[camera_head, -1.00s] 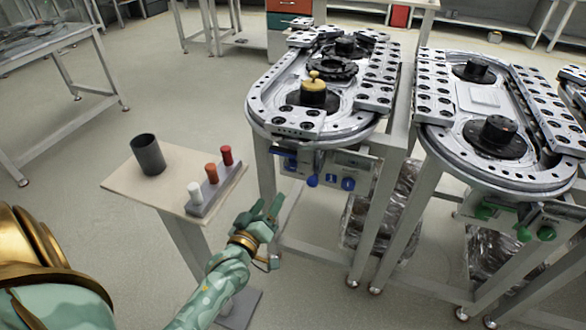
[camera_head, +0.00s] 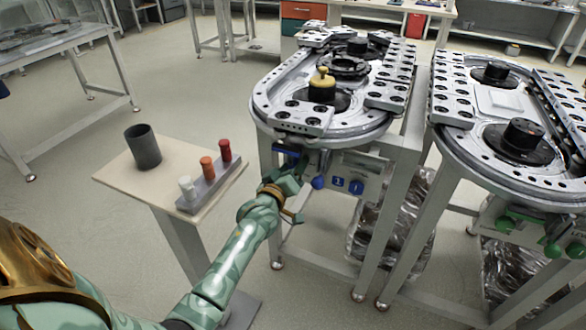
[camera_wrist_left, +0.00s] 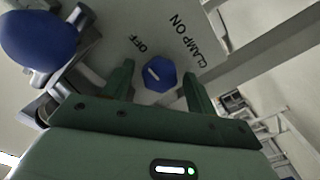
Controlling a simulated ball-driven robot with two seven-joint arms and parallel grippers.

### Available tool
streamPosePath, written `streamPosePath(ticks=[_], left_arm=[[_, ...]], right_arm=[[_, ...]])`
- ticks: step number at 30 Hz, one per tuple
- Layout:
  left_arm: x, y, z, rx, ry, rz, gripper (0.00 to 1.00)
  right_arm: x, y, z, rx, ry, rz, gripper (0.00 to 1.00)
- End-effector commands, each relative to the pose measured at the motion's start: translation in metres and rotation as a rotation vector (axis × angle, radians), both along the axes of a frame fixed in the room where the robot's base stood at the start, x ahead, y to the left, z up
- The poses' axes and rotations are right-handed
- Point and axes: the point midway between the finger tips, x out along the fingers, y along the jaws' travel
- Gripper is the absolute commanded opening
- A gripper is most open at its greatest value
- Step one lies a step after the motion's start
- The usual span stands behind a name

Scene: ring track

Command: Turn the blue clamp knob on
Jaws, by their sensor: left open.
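The blue clamp knob (camera_wrist_left: 158,73) is a faceted knob with a white mark on its face, on a grey panel printed OFF and CLAMP ON. The mark lies on the side of the face towards OFF. My left gripper (camera_head: 292,172) is open at the front of the nearer ring track. In the left wrist view its two fingers (camera_wrist_left: 159,76) stand on either side of the knob; I cannot tell whether they touch it. In the head view the gripper hides this knob. My right gripper is not in view.
A small stand (camera_head: 150,188) with a dark cup (camera_head: 143,147) is left of my arm.

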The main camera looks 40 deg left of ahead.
Motion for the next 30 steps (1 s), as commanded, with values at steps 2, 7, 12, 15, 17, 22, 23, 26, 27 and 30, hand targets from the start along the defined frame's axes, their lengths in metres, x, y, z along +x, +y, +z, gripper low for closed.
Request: streamPosePath(ticks=[2, 7, 12, 15, 17, 22, 23, 26, 27, 30], left_arm=[[0.0, 0.0, 0.0, 0.0, 0.0, 0.0, 0.57], [0.0, 0.0, 0.0, 0.0, -0.001, -0.001, 0.18], [0.0, 0.0, 0.0, 0.001, 0.0, 0.0, 0.13], [0.0, 0.0, 0.0, 0.01, 0.002, 0.0, 0.13], [0.0, 0.0, 0.001, 0.021, 0.004, -0.001, 0.13], [0.0, -0.001, 0.002, 0.087, 0.02, -0.001, 0.13], [0.0, -0.001, 0.003, 0.102, 0.024, -0.001, 0.13], [0.0, -0.001, 0.004, 0.169, 0.04, -0.001, 0.13], [0.0, -0.001, 0.004, 0.201, 0.048, -0.001, 0.13], [0.0, -0.001, 0.004, 0.289, 0.069, -0.001, 0.13]], right_arm=[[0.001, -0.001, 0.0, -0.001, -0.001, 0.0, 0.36], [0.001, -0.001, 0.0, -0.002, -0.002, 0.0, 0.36], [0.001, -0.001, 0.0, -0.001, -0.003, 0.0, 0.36], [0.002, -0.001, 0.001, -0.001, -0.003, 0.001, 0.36], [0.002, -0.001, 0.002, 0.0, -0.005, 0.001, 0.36], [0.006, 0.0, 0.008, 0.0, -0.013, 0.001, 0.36], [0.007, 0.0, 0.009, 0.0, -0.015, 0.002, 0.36], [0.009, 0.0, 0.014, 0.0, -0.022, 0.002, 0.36], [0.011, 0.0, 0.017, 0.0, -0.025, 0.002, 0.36], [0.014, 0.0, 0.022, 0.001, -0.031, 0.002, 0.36]])
